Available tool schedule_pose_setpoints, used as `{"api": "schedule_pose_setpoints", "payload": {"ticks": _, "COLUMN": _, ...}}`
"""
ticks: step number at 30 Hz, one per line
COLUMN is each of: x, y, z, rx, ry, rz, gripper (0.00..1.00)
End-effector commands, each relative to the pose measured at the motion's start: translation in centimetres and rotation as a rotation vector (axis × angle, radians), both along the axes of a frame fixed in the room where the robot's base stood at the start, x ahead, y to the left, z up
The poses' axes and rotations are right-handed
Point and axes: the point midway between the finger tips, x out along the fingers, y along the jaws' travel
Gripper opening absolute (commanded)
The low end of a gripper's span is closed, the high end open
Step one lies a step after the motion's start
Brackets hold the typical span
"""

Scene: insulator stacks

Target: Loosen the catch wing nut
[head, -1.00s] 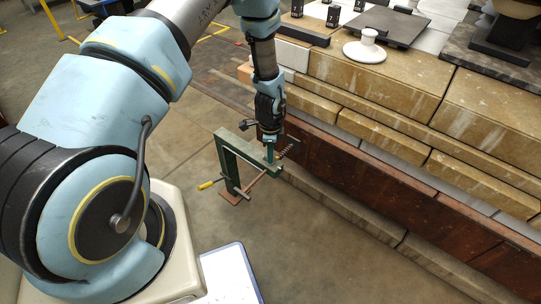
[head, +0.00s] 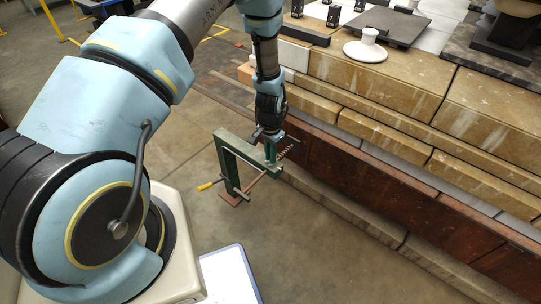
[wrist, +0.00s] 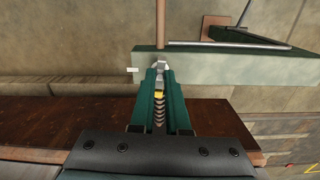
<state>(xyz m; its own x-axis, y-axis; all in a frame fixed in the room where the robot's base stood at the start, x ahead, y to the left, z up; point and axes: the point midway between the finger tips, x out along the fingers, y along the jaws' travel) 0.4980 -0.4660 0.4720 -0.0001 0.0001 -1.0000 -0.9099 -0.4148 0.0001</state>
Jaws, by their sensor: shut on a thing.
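My gripper (head: 271,158) points down at the top beam of a green stand (head: 226,152). In the wrist view my gripper's green fingers (wrist: 161,72) are shut on a small grey metal piece, which looks like the catch wing nut (wrist: 162,66), at the near edge of the green beam (wrist: 230,66). The fingers hide part of it. A small yellow piece (wrist: 159,94) and a coiled spring or threaded rod (wrist: 159,115) show between the fingers. In the head view the nut is too small to make out.
A brown rod (head: 253,183) and a yellow-handled lever (head: 206,187) belong to the stand, above its brown foot plate (head: 230,199). A stepped stone and rust-brown wall (head: 330,160) stands close on the right. The floor left of the stand is clear.

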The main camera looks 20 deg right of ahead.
Motion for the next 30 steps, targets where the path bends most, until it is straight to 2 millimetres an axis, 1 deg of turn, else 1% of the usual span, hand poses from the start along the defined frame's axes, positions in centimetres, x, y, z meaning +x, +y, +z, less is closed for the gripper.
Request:
{"api": "schedule_pose_setpoints", "payload": {"ticks": 3, "x": 0.03, "y": -0.03, "z": 0.05, "rx": 0.000, "ry": -0.001, "rz": 0.064, "gripper": 0.00}}
{"api": "schedule_pose_setpoints", "payload": {"ticks": 10, "x": 0.02, "y": -0.04, "z": 0.06, "rx": -0.001, "ry": 0.000, "rz": 0.142, "gripper": 0.00}}
{"api": "schedule_pose_setpoints", "payload": {"ticks": 26, "x": 0.02, "y": -0.05, "z": 0.06, "rx": -0.001, "ry": 0.000, "rz": 0.167, "gripper": 0.00}}
{"api": "schedule_pose_setpoints", "payload": {"ticks": 27, "x": 0.02, "y": -0.04, "z": 0.06, "rx": -0.001, "ry": 0.000, "rz": 0.167, "gripper": 0.15}}
{"api": "schedule_pose_setpoints", "payload": {"ticks": 30, "x": 0.02, "y": -0.04, "z": 0.05, "rx": 0.000, "ry": 0.000, "rz": 0.166, "gripper": 0.26}}
